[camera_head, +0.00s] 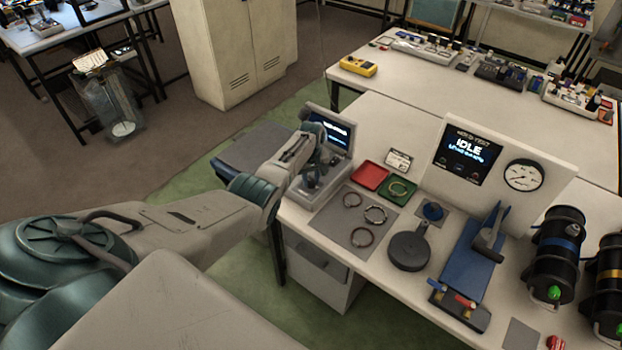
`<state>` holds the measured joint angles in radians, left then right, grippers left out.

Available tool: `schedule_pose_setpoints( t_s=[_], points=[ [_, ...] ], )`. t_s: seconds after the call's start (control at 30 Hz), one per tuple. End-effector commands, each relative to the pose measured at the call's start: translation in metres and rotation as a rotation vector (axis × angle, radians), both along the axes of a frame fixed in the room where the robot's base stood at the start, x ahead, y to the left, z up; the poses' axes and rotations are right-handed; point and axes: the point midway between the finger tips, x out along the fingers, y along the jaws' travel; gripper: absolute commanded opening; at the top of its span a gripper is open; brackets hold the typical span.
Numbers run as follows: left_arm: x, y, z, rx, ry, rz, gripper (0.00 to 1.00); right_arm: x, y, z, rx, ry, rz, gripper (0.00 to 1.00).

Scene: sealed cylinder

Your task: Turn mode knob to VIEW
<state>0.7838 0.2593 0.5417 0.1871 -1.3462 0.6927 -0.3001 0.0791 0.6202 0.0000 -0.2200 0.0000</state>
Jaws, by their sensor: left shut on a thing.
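The small grey instrument (322,192) stands at the left end of the bench, with a raised lid that holds a lit screen (338,131). The screen's text is too small to read. My left gripper (312,172) reaches over the instrument's sloping control panel and is shut on the mode knob there. The knob itself is mostly hidden by the gripper, so I cannot tell which way it points. My right gripper is not in view.
A grey mat with rings (354,238), red tray (370,176) and green tray (398,198) lie right of the instrument.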

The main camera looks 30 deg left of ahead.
Motion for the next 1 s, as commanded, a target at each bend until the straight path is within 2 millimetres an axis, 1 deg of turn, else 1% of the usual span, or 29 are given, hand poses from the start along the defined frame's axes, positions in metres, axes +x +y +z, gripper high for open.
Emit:
schedule_pose_setpoints(
  t_s=[0.07, 0.1, 0.17, 0.2, 0.47, 0.63, 0.83, 1.0],
  points=[
    [0.0, 0.0, 0.0, 0.0, 0.0, 0.001, 0.04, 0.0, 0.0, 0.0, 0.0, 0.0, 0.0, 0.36],
    [0.0, 0.0, 0.0, 0.0, 0.0, 0.001, 0.33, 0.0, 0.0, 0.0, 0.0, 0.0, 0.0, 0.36],
    [0.0, 0.0, 0.0, 0.0, 0.0, 0.0, 0.44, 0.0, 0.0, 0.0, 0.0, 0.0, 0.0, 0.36],
    [0.0, 0.0, 0.0, 0.0, 0.0, 0.0, 0.49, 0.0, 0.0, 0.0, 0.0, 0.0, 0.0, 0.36],
    [0.0, 0.0, 0.0, 0.0, 0.0, -0.001, 0.49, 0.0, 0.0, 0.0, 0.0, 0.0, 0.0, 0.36],
    [0.001, 0.0, 0.006, 0.001, -0.002, 0.0, 0.49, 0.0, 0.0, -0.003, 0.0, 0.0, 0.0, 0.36],
    [0.0, 0.0, 0.028, 0.001, -0.003, -0.002, 0.49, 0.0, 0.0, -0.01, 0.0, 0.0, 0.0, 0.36],
    [0.001, 0.001, 0.062, 0.001, -0.006, 0.0, 0.49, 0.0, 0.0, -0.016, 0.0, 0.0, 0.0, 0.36]
  ],
)
